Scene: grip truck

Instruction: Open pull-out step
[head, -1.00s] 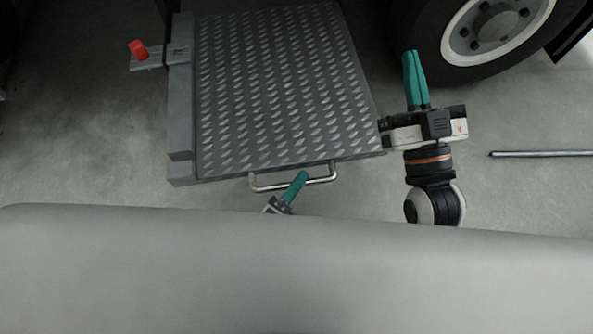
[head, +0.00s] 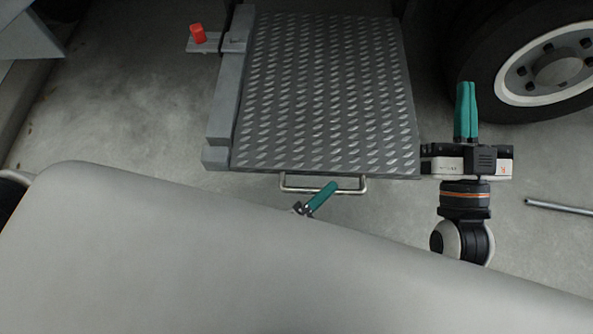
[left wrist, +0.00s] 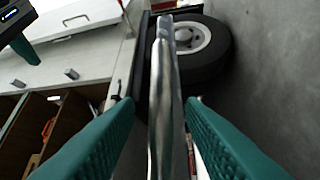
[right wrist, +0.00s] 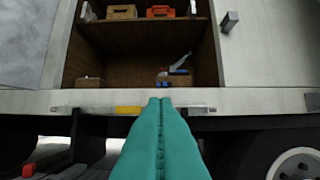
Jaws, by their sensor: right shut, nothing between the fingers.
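The pull-out step (head: 325,90) is a grey diamond-plate platform seen from above in the head view. A metal bar handle (head: 350,190) runs along its near edge. My left gripper (head: 328,190) is at this handle. In the left wrist view the handle bar (left wrist: 165,90) runs between the two green fingers (left wrist: 160,110); they stand apart, with a gap seen at least on the left side. My right gripper (head: 466,84) is shut and empty, to the right of the step's near right corner. Its green fingers (right wrist: 161,102) lie together in the right wrist view.
A truck wheel (head: 560,75) stands at the upper right. A red cap (head: 198,33) sits on a bracket left of the step. A metal rod (head: 560,207) lies on the floor at right. The right wrist view shows an open truck compartment (right wrist: 130,70) with shelved items.

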